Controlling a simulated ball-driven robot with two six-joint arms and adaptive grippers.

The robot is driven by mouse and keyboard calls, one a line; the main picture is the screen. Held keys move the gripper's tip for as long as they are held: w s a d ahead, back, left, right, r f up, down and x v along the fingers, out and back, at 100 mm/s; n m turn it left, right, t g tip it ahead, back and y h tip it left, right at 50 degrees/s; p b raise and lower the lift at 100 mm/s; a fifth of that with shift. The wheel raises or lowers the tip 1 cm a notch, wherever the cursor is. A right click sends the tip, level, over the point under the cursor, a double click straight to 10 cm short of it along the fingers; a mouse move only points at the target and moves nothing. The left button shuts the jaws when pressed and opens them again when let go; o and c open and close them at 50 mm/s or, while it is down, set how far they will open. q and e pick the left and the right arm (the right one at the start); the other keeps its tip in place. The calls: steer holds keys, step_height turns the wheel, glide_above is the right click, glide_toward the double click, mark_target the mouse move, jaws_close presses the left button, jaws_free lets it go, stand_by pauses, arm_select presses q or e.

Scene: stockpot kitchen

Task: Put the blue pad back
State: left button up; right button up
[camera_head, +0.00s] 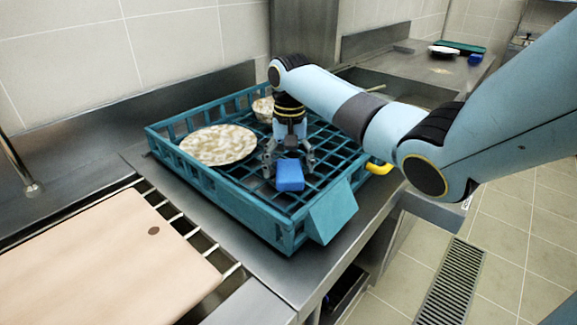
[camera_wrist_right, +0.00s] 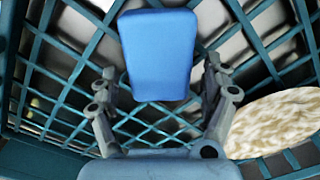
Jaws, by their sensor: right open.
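The blue pad (camera_head: 289,175) is a small block at the teal crate (camera_head: 278,228), near its front side. My right gripper (camera_head: 288,160) points down over the crate, close to the pad. In the right wrist view the blue pad (camera_wrist_right: 158,55) stands ahead of the open right gripper (camera_wrist_right: 158,78), lined up with the gap between its fingers. No contact with the fingers is clear, and the pad's underside is hidden. My left gripper is out of view.
A speckled plate (camera_head: 219,145) and a speckled bowl (camera_head: 264,109) are in the crate. A yellow handle (camera_head: 379,168) sticks out at its right. A pale board (camera_head: 105,262) lies at front left. A green tray (camera_head: 462,47) and another blue block (camera_head: 475,59) sit on the far counter.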

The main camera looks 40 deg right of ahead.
mark_target(289, 164)
step_height(289, 164, up, 12)
stand_by(0.3)
steer(key=shift+f, duration=0.15)
stand_by(0.4)
